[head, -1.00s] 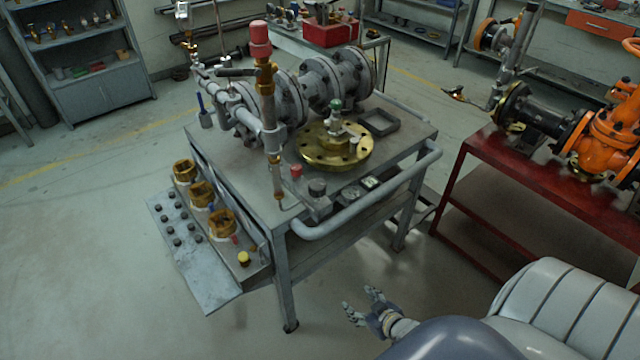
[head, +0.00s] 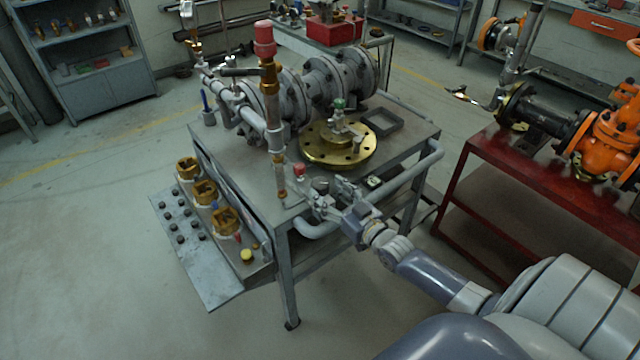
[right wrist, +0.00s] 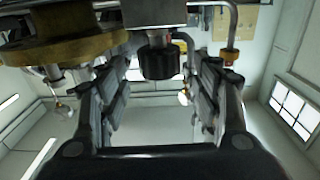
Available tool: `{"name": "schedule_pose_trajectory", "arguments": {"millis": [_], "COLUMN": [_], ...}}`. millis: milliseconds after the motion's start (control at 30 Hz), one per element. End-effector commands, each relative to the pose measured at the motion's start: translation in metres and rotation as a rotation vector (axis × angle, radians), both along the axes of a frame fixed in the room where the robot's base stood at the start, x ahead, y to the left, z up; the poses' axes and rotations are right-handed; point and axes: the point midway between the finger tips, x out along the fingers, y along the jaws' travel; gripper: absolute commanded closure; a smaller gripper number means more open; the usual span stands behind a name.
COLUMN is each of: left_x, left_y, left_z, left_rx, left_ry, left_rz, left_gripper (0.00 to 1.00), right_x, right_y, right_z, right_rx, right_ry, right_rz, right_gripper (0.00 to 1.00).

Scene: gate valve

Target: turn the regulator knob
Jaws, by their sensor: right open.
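The regulator knob (head: 320,184) is small, dark and ridged, at the front corner of the grey cart top. In the right wrist view the black knob (right wrist: 160,61) shows below a grey metal block, between my two fingers and ahead of them. My right gripper (head: 329,197) is open at the cart's front edge, beside the knob. It also shows in the right wrist view (right wrist: 163,88), with a finger on each side and a gap to the knob. I cannot tell whether a finger touches it. My left gripper is not in view.
A brass flange (head: 318,152) lies behind the knob. A vertical pipe with a red cap (head: 264,38) stands to its left, and a small red knob (head: 299,169) is close by. The cart's grey rail (head: 412,173) runs right of my gripper. A red table (head: 482,213) stands at right.

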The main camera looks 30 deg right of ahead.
Motion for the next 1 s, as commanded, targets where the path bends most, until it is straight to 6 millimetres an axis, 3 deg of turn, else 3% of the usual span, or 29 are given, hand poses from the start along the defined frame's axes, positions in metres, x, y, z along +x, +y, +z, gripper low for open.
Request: {"name": "schedule_pose_trajectory", "arguments": {"millis": [100, 300, 700, 767, 900, 1000], "left_x": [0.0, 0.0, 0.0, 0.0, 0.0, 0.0], "left_y": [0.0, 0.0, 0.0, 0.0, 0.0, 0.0], "left_z": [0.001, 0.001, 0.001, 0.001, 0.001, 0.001], "left_rx": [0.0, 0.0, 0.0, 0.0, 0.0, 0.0], "left_ry": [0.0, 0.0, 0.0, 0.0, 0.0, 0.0], "left_rz": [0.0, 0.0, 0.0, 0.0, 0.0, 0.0], "left_gripper": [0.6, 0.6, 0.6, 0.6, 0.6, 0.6], "right_x": [0.019, 0.037, 0.042, 0.042, 0.042, 0.042], "right_y": [0.001, 0.003, 0.003, 0.003, 0.003, 0.003], "right_z": [0.001, 0.0, -0.001, -0.001, -0.001, -0.001], "right_rx": [-0.001, 0.0, 0.0, 0.0, 0.0, 0.0], "right_ry": [-0.002, 0.001, 0.002, 0.002, 0.001, 0.001], "right_rz": [0.0, 0.0, 0.0, 0.0, 0.0, 0.0], "right_gripper": [0.41, 0.41, 0.41, 0.52, 0.84, 0.86]}}
